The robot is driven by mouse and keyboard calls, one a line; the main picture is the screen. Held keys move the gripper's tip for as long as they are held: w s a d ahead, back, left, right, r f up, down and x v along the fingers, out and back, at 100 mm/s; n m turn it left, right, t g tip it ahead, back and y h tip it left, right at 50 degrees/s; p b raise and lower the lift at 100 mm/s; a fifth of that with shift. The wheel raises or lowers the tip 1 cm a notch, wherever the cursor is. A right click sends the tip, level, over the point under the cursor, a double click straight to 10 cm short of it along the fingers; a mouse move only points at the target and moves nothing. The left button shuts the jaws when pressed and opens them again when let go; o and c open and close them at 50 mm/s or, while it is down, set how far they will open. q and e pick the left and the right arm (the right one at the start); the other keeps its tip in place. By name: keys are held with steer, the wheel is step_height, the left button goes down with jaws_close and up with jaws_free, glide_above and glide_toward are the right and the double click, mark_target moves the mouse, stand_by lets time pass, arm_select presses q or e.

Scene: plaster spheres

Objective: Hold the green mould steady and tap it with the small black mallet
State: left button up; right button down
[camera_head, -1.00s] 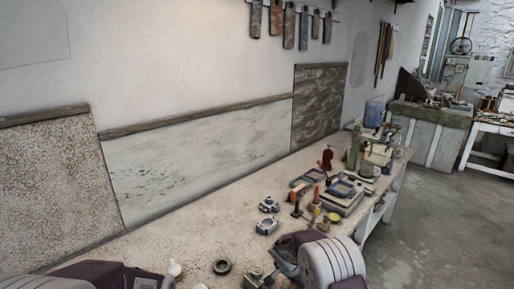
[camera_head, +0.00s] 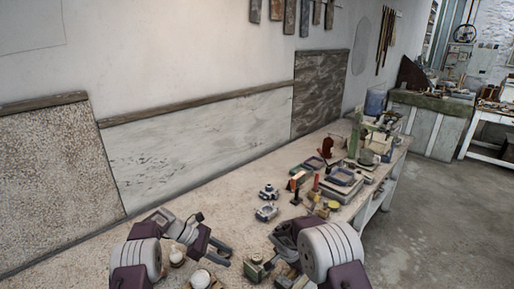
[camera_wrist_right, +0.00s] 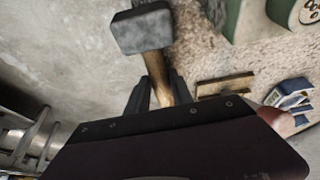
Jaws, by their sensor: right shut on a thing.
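The small black mallet (camera_wrist_right: 141,29) shows in the right wrist view, with a dark block head and a wooden handle. My right gripper (camera_wrist_right: 155,92) is shut on the handle. In the head view the right gripper (camera_head: 282,262) is low in the middle, and the mallet is hard to make out. A green block (camera_head: 254,269), likely the green mould, sits beside it on the bench. Green parts (camera_wrist_right: 248,20) also show at the top right of the wrist view. My left gripper (camera_head: 223,252) is open and empty, left of the green block and apart from it.
White spheres (camera_head: 200,279) lie by my left gripper on the bench (camera_head: 232,187). Small metal moulds (camera_head: 266,212), a red bottle (camera_head: 326,146) and trays (camera_head: 341,177) stand farther back.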

mark_target(245, 272)
arm_select(q)
steer(key=x, duration=0.9)
steer(key=shift+d+f, duration=0.15)
jaws_close()
steer(key=c, duration=0.8)
jaws_free()
steer(key=shift+c, duration=0.2)
steer(key=o, duration=0.5)
